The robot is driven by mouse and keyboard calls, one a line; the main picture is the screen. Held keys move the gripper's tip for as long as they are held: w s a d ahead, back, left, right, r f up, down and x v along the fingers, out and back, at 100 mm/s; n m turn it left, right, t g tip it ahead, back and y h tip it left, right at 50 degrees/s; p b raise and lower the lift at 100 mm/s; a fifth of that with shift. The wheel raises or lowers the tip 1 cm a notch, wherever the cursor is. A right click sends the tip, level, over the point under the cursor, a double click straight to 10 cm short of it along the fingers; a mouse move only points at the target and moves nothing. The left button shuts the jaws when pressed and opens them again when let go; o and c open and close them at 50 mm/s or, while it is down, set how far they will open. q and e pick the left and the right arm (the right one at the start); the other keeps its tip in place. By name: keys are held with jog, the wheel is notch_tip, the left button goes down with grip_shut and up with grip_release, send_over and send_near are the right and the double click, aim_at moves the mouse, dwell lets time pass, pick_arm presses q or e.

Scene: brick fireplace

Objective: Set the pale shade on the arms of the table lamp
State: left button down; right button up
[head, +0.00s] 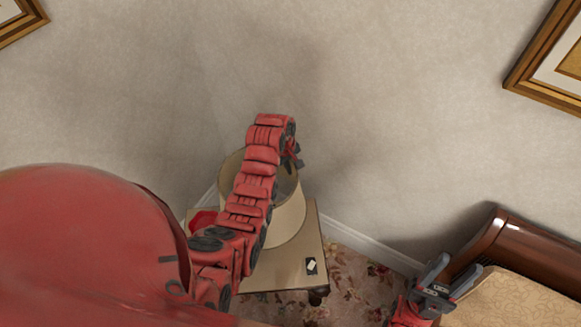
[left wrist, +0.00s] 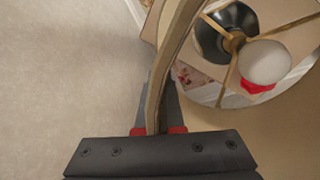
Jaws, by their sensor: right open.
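The pale shade (head: 287,222) is a wide open ring over the small table in the head view, partly behind my left arm. My left gripper (head: 293,157) is at its far rim. In the left wrist view the shade's wall (left wrist: 176,50) runs between the close-set fingers of my left gripper (left wrist: 157,108). Through the shade's opening I see the table lamp, with a white bulb (left wrist: 265,62), brass arms (left wrist: 234,42) and a dark round part (left wrist: 222,30). I cannot tell whether the shade touches the arms. My right gripper (head: 437,280) is open and empty at lower right.
The small table (head: 285,272) stands near the wall, with a small dark and white item (head: 311,266) on its top. A sofa or chair with a wooden back (head: 497,242) is at lower right, near my right gripper. Picture frames hang on the wall. Patterned carpet (head: 355,275) lies between.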

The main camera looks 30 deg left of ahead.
pick_arm(q)
jog(key=c, duration=1)
grip_release()
jog(key=shift+r, duration=0.1)
jog(key=shift+a+r+b, duration=0.1)
jog(key=shift+r+b, duration=0.25)
jog(key=shift+r, duration=0.2)
jog(key=r, duration=0.2)
jog(key=r+p, duration=0.1)
jog(key=r, duration=0.2)
jog(key=shift+s+a+r+p, duration=0.2)
jog(key=shift+s+r+p, duration=0.15)
jog(key=shift+s+p, duration=0.05)
jog(key=r+p, duration=0.3)
jog(key=p, duration=0.1)
jog(key=s+r+p, duration=0.1)
jog(key=r+p, duration=0.2)
jog(key=p, duration=0.1)
jog(key=s+r+p, duration=0.1)
jog(key=r+p, duration=0.2)
jog(key=r, duration=0.1)
jog(key=shift+a+r+p, duration=0.1)
jog(key=shift+a+p, duration=0.3)
jog(key=shift+w, duration=0.1)
